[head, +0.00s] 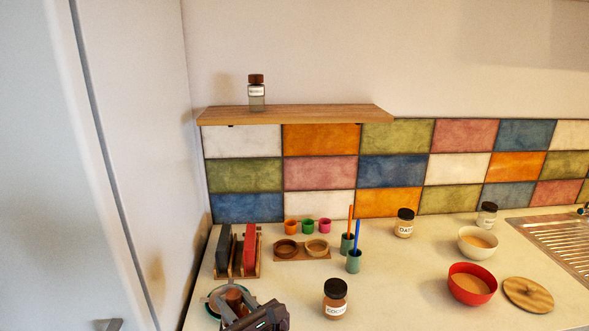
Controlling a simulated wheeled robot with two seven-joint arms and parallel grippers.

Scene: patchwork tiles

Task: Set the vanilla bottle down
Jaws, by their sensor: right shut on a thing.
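My right gripper (238,311) is low at the left end of the counter, at the bottom of the frame. It is shut on a brown thing (232,296), which I take for the vanilla bottle. Its label does not show, and the gripper hides much of it. It is over or inside a teal-rimmed round dish (213,297); I cannot tell whether they touch. A small clear bottle (257,101) with a brown cap stands upright on the wooden shelf (320,114); its label is too small to read. My left gripper is not in view.
A cocoa jar (335,300) stands right of the gripper. A rack (238,273), small cups and two holders with sticks (353,261) are behind. An oats jar (404,223), bowls (471,290) and a wooden lid (528,295) are right. Counter between (405,285) is clear.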

